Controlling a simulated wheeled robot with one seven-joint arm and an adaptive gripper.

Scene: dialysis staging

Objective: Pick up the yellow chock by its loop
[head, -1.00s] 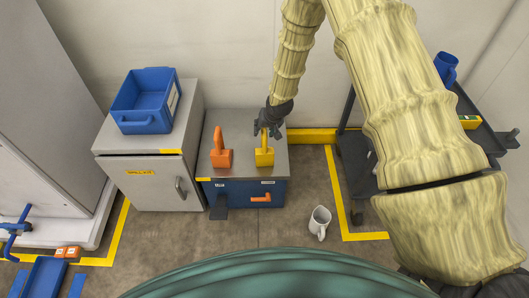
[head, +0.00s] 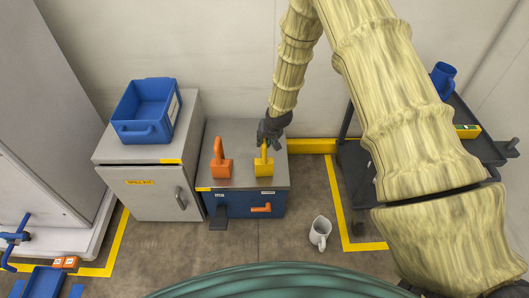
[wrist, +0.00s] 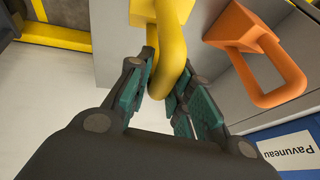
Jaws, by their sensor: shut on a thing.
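The yellow chock (head: 264,169) stands upright at the right of the grey top of the blue cabinet, its loop pointing up. In the wrist view the chock's loop (wrist: 172,62) reaches down between the teal-padded fingers. My gripper (head: 266,142) comes from above and is shut on this loop; in the wrist view my gripper (wrist: 158,96) has a finger on each side of it. The chock's base appears to rest on the cabinet top; I see no clear gap under it. The fingers hide part of the loop in the head view.
An orange chock (head: 221,169) with a similar loop stands just left, also in the wrist view (wrist: 262,55). A grey cabinet (head: 160,190) with a blue bin (head: 146,130) is further left. A white mug (head: 320,232) is on the floor. A dark cart (head: 360,170) stands right.

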